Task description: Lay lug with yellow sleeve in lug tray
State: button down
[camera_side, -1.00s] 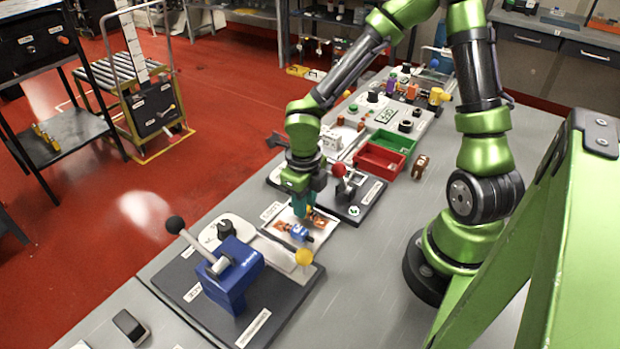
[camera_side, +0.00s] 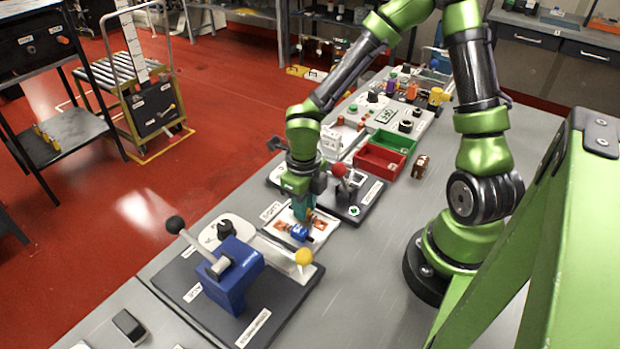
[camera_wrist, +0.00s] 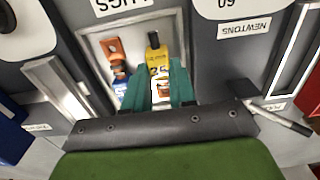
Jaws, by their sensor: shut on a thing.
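My gripper (camera_wrist: 159,80) is shut on the lug with the yellow sleeve (camera_wrist: 158,63), which sits between the teal fingers with its dark end pointing away. The lug is over the lug tray (camera_wrist: 181,28), a pale-rimmed tray with a label at its far edge. In the side view my gripper (camera_side: 302,216) is low over the same white tray (camera_side: 273,237). A copper lug with a blue sleeve (camera_wrist: 119,75) lies in the tray to the left of the held lug. I cannot tell whether the held lug touches the tray floor; the fingers hide its lower part.
A blue lever press (camera_side: 235,272) with a black knob stands in front of the tray. A red-knobbed device (camera_side: 341,185) stands just behind it. Red (camera_side: 381,163) and green (camera_side: 392,141) bins lie farther back.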

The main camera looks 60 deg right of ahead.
jog(key=c, duration=0.8)
grip_release()
jog(key=shift+c, duration=0.2)
notch_tip(320, 180, up, 8)
jog(key=shift+f, duration=0.25)
